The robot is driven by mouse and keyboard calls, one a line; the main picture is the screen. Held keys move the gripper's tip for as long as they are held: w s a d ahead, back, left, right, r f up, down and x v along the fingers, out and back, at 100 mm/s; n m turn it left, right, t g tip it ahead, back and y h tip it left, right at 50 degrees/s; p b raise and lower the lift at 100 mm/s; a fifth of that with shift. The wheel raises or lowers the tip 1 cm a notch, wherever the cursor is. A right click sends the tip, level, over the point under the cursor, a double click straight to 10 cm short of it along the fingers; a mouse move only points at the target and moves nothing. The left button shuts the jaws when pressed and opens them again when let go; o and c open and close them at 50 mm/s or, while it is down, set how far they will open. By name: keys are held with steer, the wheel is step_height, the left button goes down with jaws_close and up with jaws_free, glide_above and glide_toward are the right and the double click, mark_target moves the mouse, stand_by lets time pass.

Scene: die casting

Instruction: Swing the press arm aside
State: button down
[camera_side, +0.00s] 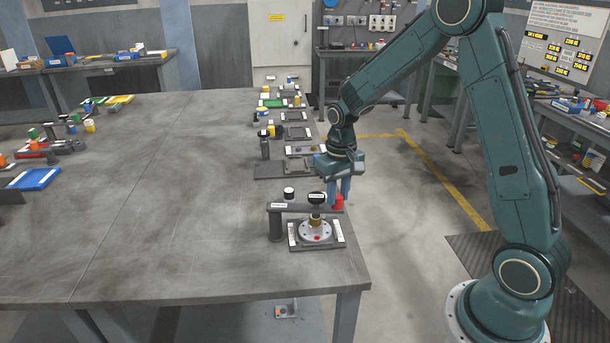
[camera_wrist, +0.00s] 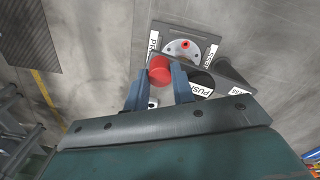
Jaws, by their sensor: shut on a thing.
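The press arm (camera_side: 293,208) is a dark bar on an upright post (camera_side: 276,226) near the table's front right corner. It reaches over a square plate (camera_side: 335,240) with a round pale die (camera_side: 316,233). A black push knob (camera_side: 317,198) stands on the bar, with a brass-coloured part below it. A red knob (camera_side: 338,202) is at the bar's right end. My gripper (camera_side: 338,189) points down with its blue fingers shut on the red knob. In the wrist view the red knob (camera_wrist: 160,69) sits between the fingertips, beside the black knob (camera_wrist: 201,82). The fingers hide part of the bar.
A small black-topped post (camera_side: 289,194) stands behind the press arm. Further back along the right table edge are several plates and fixtures (camera_side: 285,168). The table (camera_side: 180,220) is clear to the left of the press. Open floor lies to the right.

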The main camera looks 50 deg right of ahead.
steer(key=w+a+m, duration=0.2)
steer(key=a+m, duration=1.4)
steer(key=a, duration=0.4)
steer(key=shift+a, duration=0.3)
steer(key=shift+r, duration=0.1)
steer(key=c, duration=1.5)
jaws_free()
steer(key=shift+o, duration=0.2)
steer(key=shift+s, duration=0.1)
step_height(320, 180, up, 14)
